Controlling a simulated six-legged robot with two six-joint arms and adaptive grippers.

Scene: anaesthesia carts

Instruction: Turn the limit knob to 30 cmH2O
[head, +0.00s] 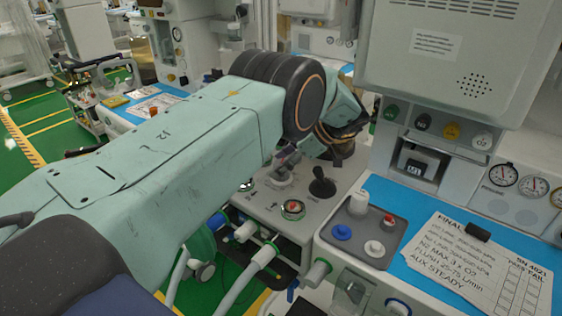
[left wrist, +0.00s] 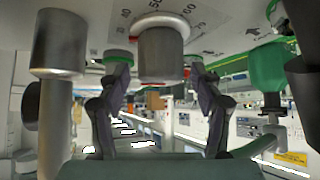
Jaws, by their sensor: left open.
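The limit knob (left wrist: 160,55) is a silver cylinder in the middle of the left wrist view. It hangs from a pale panel with a printed number scale around its base; a 60 and a 70 show to its right. A little red shows near its end. My left gripper (left wrist: 156,62) is open, one dark finger on each side of the knob, with the tips near its sides. I cannot tell whether they touch it. In the head view my left gripper (head: 285,163) is over the cart's panel, mostly hidden behind my arm. My right gripper is out of view.
A black lever (head: 321,184) stands close right of the gripper, and a red-and-green dial (head: 293,208) sits in front. In the wrist view a silver post (left wrist: 60,45) and a green fitting (left wrist: 267,70) flank the fingers. A grey tray (head: 343,251) holds small parts.

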